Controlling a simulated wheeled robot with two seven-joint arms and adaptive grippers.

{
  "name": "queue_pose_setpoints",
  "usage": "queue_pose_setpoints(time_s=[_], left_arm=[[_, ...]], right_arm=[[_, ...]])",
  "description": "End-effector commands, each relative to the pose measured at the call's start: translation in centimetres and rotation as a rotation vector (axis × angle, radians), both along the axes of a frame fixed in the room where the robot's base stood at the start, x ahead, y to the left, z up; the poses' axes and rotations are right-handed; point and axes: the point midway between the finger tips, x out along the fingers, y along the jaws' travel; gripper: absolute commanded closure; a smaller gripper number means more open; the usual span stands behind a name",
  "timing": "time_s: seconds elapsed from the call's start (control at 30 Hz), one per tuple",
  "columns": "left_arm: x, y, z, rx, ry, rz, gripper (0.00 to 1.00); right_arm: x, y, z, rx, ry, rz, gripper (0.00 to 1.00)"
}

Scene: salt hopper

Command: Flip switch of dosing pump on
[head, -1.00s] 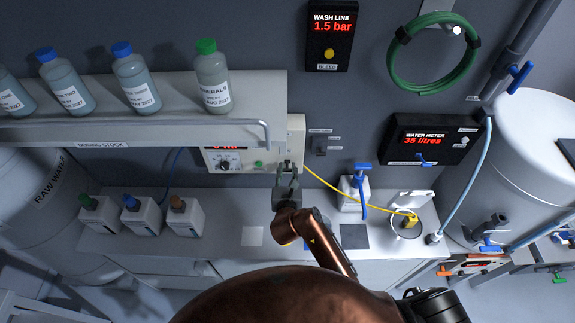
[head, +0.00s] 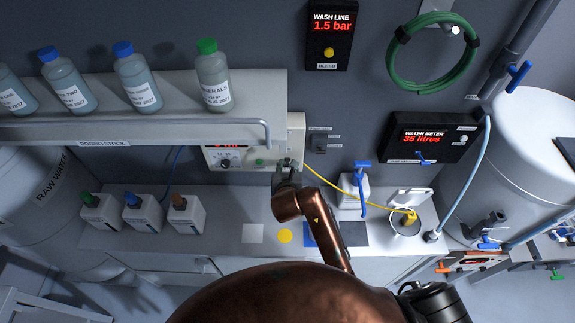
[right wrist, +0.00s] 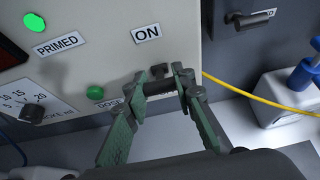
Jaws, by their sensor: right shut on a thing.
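The dosing pump (head: 296,130) is a pale box on the back wall under the shelf; its front also shows in the right wrist view (right wrist: 190,25). Its small dark switch (right wrist: 160,71) sits below the ON label (right wrist: 146,33). My right gripper (head: 287,164) is at the lower right of the pump's face. In the right wrist view my right gripper (right wrist: 162,84) has its fingertips closed in around the switch, which is partly hidden between them. A lit green PRIMED lamp (right wrist: 34,22) and a green DOSE button (right wrist: 95,92) are to the left. My left gripper is not in view.
The shelf (head: 180,107) with several bottles overhangs the pump's left side. A yellow hose (head: 340,187) runs right from the pump. The counter below has colored patches and clear room.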

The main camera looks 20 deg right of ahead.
Motion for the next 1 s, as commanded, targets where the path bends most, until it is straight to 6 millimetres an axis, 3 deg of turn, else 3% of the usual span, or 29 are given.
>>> queue_pose_setpoints(time_s=[0.03, 0.07, 0.3, 0.67, 1.0], left_arm=[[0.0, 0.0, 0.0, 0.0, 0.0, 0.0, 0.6], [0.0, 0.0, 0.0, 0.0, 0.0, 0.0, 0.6], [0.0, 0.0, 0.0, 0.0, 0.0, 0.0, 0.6], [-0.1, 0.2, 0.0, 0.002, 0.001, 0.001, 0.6], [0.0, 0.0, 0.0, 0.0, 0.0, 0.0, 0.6]], right_arm=[[0.0, 0.0, 0.0, 0.001, 0.0, 0.0, 1.0], [0.0, 0.0, 0.0, 0.001, 0.0, 0.0, 0.75], [0.0, 0.0, 0.0, 0.001, -0.001, 0.0, 0.58], [-0.5, 0.2, 0.3, 0.001, -0.001, 0.0, 0.58], [-4.9, 1.4, 2.7, 0.002, -0.001, 0.0, 0.58]])
